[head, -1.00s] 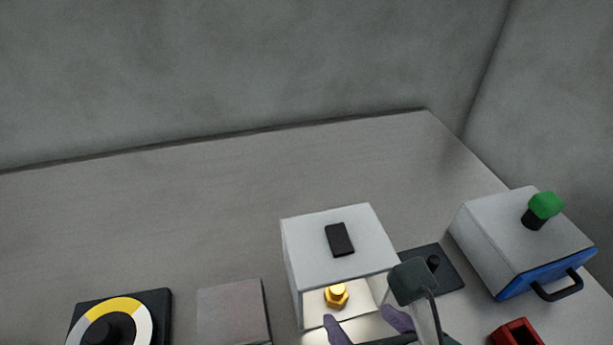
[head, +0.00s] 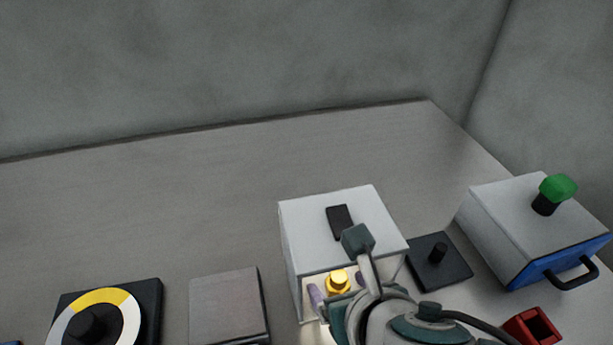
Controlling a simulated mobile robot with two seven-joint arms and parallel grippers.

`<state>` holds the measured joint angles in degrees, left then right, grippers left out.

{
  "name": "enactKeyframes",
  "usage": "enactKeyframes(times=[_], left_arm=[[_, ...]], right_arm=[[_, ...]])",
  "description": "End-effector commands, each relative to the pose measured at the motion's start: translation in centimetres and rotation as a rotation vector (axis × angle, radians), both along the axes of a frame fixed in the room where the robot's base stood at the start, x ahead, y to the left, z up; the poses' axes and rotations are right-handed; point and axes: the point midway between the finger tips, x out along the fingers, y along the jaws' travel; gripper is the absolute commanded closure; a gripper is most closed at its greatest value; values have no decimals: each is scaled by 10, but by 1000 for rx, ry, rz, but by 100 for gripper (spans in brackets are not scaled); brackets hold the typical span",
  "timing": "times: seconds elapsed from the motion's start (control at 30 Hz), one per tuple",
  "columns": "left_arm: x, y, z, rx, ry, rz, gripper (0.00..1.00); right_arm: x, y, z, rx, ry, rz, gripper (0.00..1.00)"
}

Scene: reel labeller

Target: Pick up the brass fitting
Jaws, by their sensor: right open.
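The brass fitting (head: 338,282) stands inside a white open-fronted box (head: 311,217), lit from within. My right gripper (head: 336,293) reaches into the box's opening from the front. Its two purple fingers are apart, one to the left of the fitting and one to the right. Whether they touch it I cannot tell. My right wrist hides the lower right of the opening and the foot of the fitting. My left gripper is not in view.
Right of the box are a dark plate with a knob (head: 439,263), a grey box with a blue front, handle and green knob (head: 525,222), and a red holder (head: 531,327). Left are a grey block (head: 226,303) and a dial (head: 108,315). The table behind is clear.

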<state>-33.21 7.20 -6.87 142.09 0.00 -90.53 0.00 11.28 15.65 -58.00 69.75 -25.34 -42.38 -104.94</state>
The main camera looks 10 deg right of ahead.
Motion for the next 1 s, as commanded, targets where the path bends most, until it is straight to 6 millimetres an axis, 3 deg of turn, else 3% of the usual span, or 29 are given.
enactKeyframes(times=[0.1,0.77,1.0], left_arm=[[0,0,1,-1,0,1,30],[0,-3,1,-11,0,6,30],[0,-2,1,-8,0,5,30]], right_arm=[[0,0,1,0,0,0,24],[-1,0,0,0,1,-1,98],[-1,0,1,0,0,-1,100]])
